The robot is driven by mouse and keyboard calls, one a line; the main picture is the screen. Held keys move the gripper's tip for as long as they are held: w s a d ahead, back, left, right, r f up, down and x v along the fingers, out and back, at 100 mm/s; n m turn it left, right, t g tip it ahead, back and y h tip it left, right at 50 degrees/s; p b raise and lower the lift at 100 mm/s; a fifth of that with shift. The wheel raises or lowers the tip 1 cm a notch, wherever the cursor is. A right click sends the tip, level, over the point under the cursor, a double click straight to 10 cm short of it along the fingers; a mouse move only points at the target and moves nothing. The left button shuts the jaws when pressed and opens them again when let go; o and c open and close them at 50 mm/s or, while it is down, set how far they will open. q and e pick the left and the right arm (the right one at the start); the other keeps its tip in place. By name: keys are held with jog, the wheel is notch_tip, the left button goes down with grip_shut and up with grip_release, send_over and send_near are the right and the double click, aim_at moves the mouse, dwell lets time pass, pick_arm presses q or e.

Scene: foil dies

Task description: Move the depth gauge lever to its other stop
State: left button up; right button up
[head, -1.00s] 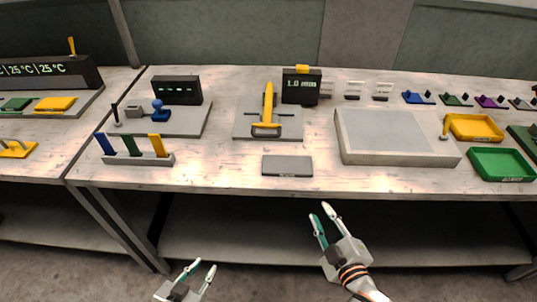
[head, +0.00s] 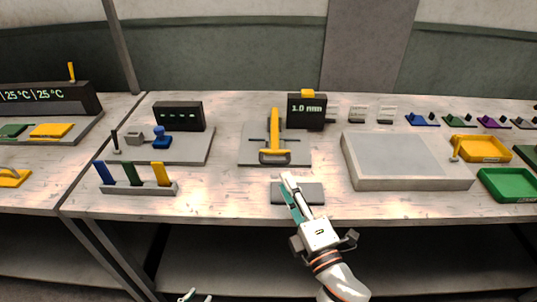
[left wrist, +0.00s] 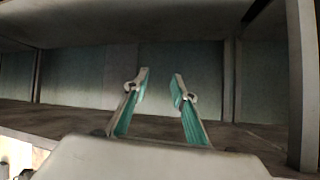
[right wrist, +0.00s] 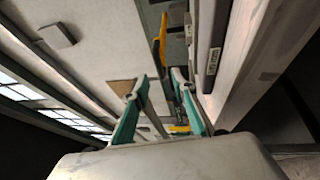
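The black depth gauge (head: 306,113) reads "1.0 mm" at the back of the bench. A short yellow piece (head: 308,93) sits on its top; its tilt is hard to tell. In front of it to the left, a yellow arm with a crossbar handle (head: 275,137) stands on a grey plate (head: 247,156). My right gripper (head: 289,184) is over the flat dark grey block at the bench front, short of the gauge. It is open and empty in the right wrist view (right wrist: 160,77). My left gripper (head: 195,297) is low, below the bench front, open and empty in the left wrist view (left wrist: 161,72).
The flat grey block (head: 312,194) lies under my right gripper. A large pale pad (head: 405,158) stands to the right, with yellow (head: 482,148) and green (head: 508,184) trays beyond. A rack of coloured handles (head: 138,187) stands left. Bare bench lies between rack and block.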

aim_at(275, 162)
jog(key=shift+p+x, duration=0.45)
jog(key=shift+x, duration=3.65)
jog(key=shift+r, duration=0.1)
grip_shut()
